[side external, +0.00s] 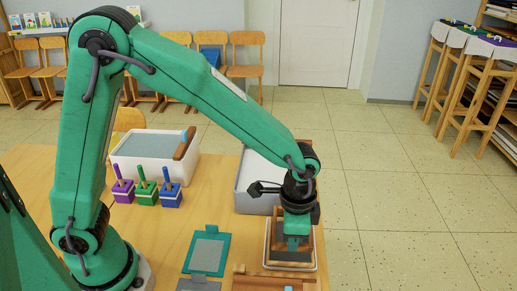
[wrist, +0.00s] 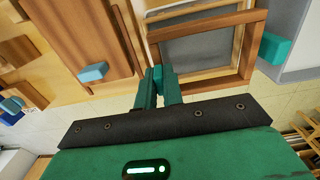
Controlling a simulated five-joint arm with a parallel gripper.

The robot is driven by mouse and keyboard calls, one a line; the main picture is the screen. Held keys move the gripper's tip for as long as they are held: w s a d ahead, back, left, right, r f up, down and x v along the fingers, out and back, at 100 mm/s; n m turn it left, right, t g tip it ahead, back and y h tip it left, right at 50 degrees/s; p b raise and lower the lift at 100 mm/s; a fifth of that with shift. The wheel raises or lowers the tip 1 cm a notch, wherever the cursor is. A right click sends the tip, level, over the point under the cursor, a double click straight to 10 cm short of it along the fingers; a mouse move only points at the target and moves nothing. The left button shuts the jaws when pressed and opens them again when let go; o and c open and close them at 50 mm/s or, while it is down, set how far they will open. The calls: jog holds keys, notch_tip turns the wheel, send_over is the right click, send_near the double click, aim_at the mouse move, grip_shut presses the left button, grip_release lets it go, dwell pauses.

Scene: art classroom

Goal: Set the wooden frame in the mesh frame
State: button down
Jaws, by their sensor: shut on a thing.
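My gripper (side external: 297,238) points down over the right end of the table. In the wrist view its two teal fingers (wrist: 160,84) are close together at the near edge of the wooden frame (wrist: 248,56), shut on it. The fingers hide the gripped part. Grey mesh (wrist: 195,48) shows inside the wooden frame's opening. In the side view the wooden frame (side external: 275,243) is under my gripper, over a pale-rimmed frame (side external: 317,262) that looks like the mesh frame. I cannot tell whether the wooden frame rests in it or is just above it.
A grey bin (side external: 246,192) stands behind my gripper. A white tub (side external: 125,165) and purple, green and blue peg blocks (side external: 146,190) are to the left. A teal-edged panel (side external: 208,254) and wooden pieces (side external: 262,283) lie in front. A blue-tabbed wooden board (wrist: 72,40) is close by.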

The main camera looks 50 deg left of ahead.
jog(key=shift+f, duration=1.95)
dwell(2.2)
dwell(0.3)
jog(key=c, duration=1.5)
grip_release()
jog(key=shift+o, duration=0.2)
jog(key=shift+r, duration=0.1)
jog(key=shift+r, duration=3.8)
